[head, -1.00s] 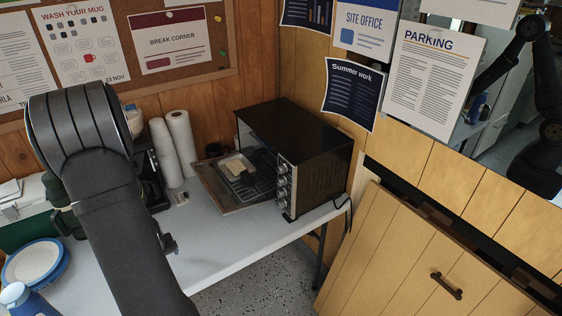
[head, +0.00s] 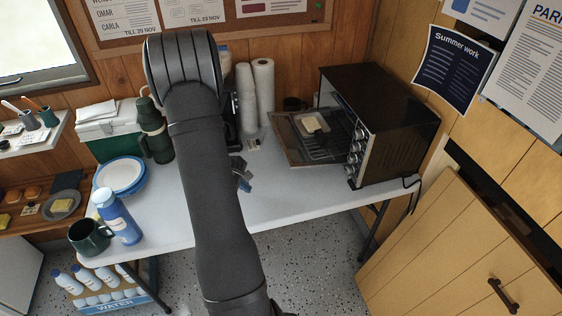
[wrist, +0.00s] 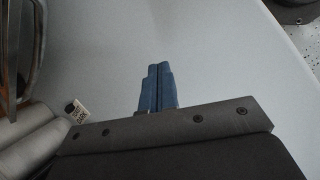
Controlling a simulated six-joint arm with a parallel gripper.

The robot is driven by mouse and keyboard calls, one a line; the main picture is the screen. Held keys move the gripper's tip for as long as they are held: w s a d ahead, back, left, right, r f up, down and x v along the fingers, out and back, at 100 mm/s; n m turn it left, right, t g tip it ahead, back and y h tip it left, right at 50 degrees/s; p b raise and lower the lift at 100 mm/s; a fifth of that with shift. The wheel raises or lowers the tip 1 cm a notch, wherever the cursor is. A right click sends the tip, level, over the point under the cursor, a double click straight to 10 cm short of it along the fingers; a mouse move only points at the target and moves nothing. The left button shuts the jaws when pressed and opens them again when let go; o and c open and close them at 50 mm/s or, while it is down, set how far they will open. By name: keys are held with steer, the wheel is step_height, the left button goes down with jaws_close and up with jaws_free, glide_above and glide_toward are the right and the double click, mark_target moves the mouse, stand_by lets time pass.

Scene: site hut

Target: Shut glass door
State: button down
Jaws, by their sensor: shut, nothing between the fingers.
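The toaster oven (head: 395,125) stands at the right end of the white table. Its glass door (head: 287,140) is open, folded down towards the left, with a wire rack and a pale slab of food (head: 313,122) above it. My gripper (head: 243,178) is low over the table, left of and nearer than the door, apart from it. In the wrist view its blue fingers (wrist: 157,88) are shut together with nothing between them. Part of a brown and metallic edge shows at the upper left there; I cannot tell for certain that it is the door.
White paper rolls (head: 264,90) stand behind the door's left side, with a small card (head: 253,144) in front. A green flask (head: 154,128), plates (head: 120,176), a blue bottle (head: 117,216) and a dark mug (head: 90,237) stand on the left. The white table (head: 300,195) is clear before the oven.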

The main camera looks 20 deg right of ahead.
mark_target(287, 157)
steer(key=w+d+r+n+h, duration=0.5)
steer(key=w+r+n+h, duration=0.1)
steer(key=r+n+h, duration=0.1)
steer(key=x, duration=0.9)
steer(key=shift+s+d+f, duration=0.1)
steer(key=shift+s+d, duration=0.2)
steer(key=shift+d, duration=0.1)
steer(key=shift+r, duration=0.5)
steer(key=r+y, duration=0.1)
steer(key=r, duration=0.1)
steer(key=d+r+y, duration=0.1)
steer(key=r, duration=0.1)
steer(key=d+r+y, duration=0.1)
steer(key=r, duration=0.1)
steer(key=shift+d+r, duration=0.2)
steer(key=shift+r, duration=0.05)
steer(key=d+r+y, duration=0.5)
steer(key=d+r, duration=0.1)
steer(key=d, duration=0.3)
steer(key=d+r+y, duration=0.5)
steer(key=d+r, duration=0.1)
steer(key=d, duration=0.3)
steer(key=shift+r, duration=0.2)
